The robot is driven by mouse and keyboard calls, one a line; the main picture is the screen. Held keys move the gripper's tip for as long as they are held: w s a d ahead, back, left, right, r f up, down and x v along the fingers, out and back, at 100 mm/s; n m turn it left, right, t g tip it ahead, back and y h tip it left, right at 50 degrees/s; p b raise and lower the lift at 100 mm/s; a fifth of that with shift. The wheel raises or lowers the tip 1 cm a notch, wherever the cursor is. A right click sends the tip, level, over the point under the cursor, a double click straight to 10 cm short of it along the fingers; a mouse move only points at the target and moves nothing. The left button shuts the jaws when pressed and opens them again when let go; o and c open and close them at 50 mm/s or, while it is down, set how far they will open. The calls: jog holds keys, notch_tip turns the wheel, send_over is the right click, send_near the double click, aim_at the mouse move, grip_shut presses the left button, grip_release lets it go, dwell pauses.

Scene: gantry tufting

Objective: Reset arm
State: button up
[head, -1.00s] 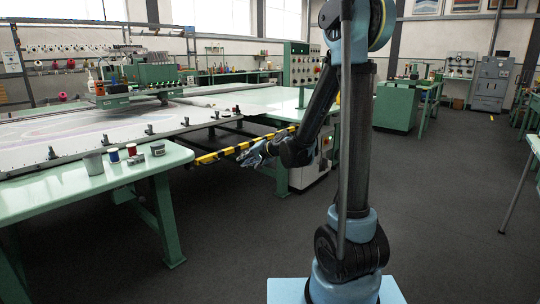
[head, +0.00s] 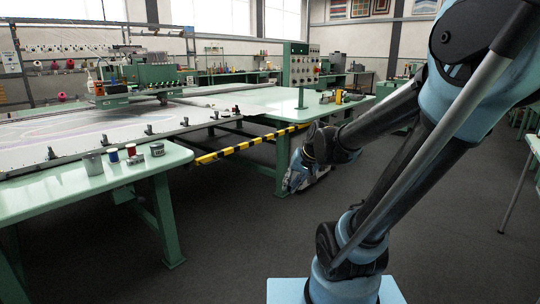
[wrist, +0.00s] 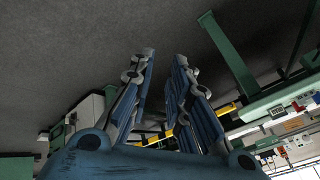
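My gripper (head: 297,178) hangs below and in front of my folded arm, over the dark floor beside the green table's leg, near the yellow-black striped bar. In the wrist view its two blue fingers (wrist: 160,92) stand apart with an empty gap between them. It touches nothing that I can see.
A striped bar (head: 245,145) runs under the tufting frame (head: 90,138). The dark floor (head: 225,235) in front is clear.

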jog(key=s+d+f+g+h, duration=0.1)
jog(key=s+d+f+h, duration=0.1)
jog(key=s+d, duration=0.3)
jog(key=s+d+f+g+h, duration=0.1)
jog(key=s+d+f+h, duration=0.1)
jog(key=s+d, duration=0.4)
jog(key=s+f, duration=0.1)
jog(key=s, duration=0.4)
jog(key=shift+s+d+n+g, duration=0.15)
jog(key=shift+d+n+g, duration=0.1)
jog(key=shift+n+g, duration=0.15)
jog(key=shift+f, duration=0.1)
jog(key=shift+w+f, duration=0.2)
jog(key=shift+w, duration=0.3)
